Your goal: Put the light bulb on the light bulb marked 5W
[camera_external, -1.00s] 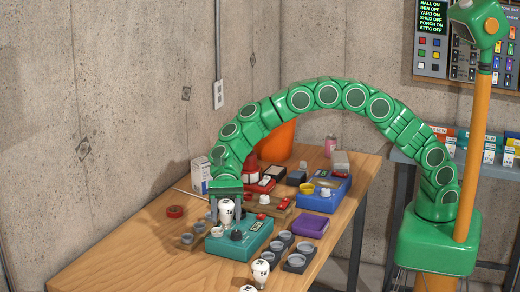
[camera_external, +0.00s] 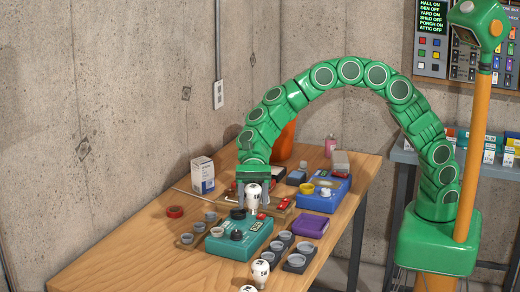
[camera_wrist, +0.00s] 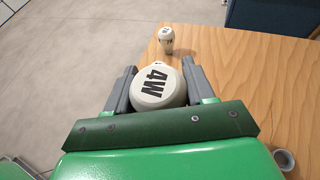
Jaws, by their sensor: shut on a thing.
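My gripper (camera_external: 253,202) is shut on a white light bulb (camera_external: 253,196), held above the back right of a teal device (camera_external: 262,236). In the wrist view this bulb (camera_wrist: 160,88) reads 4W and sits between the grey fingers of my gripper (camera_wrist: 160,78). A second white bulb (camera_external: 261,271) stands on the bench near its front edge; its mark looks like 5W but is small. A third white bulb (camera_external: 248,289) is cut off by the bottom edge. In the wrist view a bulb (camera_wrist: 166,38) stands ahead on the wood, its mark too small to read.
The wooden bench (camera_external: 130,255) is clear at the left front. Grey cups (camera_external: 296,258) in dark holders stand right of the teal device. A purple tray (camera_external: 311,227), a blue box (camera_external: 322,198), red tape (camera_external: 175,212) and a white carton (camera_external: 202,175) surround it.

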